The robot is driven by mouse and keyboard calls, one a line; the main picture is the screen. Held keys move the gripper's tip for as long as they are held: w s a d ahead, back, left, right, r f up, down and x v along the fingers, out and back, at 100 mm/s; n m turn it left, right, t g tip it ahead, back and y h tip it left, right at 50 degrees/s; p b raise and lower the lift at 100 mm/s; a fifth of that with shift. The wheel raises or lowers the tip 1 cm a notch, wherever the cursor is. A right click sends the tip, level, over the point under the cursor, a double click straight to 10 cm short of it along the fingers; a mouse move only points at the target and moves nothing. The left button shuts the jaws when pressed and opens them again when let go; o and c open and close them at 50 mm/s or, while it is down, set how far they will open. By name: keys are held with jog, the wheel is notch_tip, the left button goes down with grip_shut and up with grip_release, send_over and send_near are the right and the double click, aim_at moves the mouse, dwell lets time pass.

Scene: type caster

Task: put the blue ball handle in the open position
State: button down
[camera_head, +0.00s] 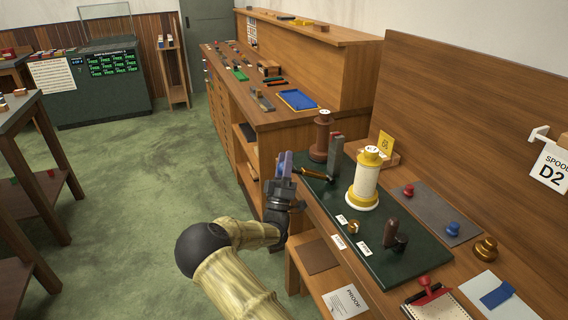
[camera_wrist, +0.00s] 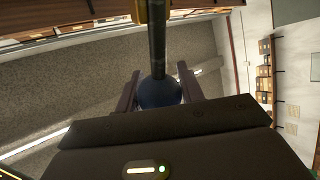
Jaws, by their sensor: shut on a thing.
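The blue ball handle (camera_wrist: 160,92) shows in the wrist view at the end of a dark rod (camera_wrist: 157,45), between the two fingers of my gripper (camera_wrist: 160,88). The fingers are shut on the ball, one on each side. In the head view my gripper (camera_head: 285,162) is at the left edge of the dark green machine base (camera_head: 400,262). The brass and dark rod (camera_head: 313,173) runs from near a grey upright post (camera_head: 335,150) left toward my gripper. The ball cannot be made out clearly there, as the fingers cover it.
On the base stand a brown spool (camera_head: 322,135), a cream and yellow spool (camera_head: 367,180) and a dark crank handle (camera_head: 396,234). Green floor (camera_head: 150,180) is open to the left.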

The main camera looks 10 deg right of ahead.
jog(key=shift+f, duration=0.2)
jog(key=c, duration=0.9)
grip_release()
jog(key=shift+s+a+f, duration=0.1)
jog(key=b+v, duration=0.2)
jog(key=v, duration=1.5)
jog(key=shift+s, duration=0.1)
